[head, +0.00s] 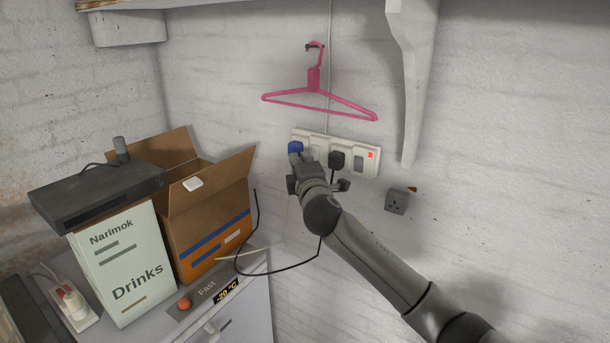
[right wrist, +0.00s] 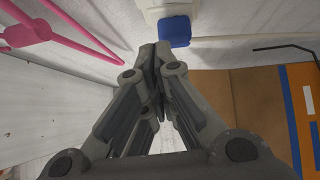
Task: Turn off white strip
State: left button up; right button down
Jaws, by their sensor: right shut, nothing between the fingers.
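The white strip (head: 369,161) is fixed to the brick wall below a pink hanger. A blue plug (head: 295,148) sits at its left end and a black plug (head: 337,160) sits farther right. A red spot (head: 371,155) shows near its right end. My right gripper (head: 308,162) is shut and empty in front of the strip's left part, hiding some of it. In the right wrist view the shut fingertips (right wrist: 156,52) are close to the blue plug (right wrist: 174,32); whether they touch anything is unclear. My left gripper is not in view.
The pink hanger (head: 318,98) hangs above the strip. A grey socket (head: 397,201) is on the wall at right. An open cardboard box (head: 205,220), a Drinks carton (head: 125,265) and another white power strip (head: 75,310) stand on a freezer. Cables hang below my gripper.

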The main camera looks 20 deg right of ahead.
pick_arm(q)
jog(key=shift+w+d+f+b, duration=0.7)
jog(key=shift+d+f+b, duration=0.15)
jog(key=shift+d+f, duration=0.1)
pick_arm(e)
jog(key=s, duration=0.7)
jog(key=shift+s+a+r, duration=0.3)
jog(key=shift+s, duration=0.05)
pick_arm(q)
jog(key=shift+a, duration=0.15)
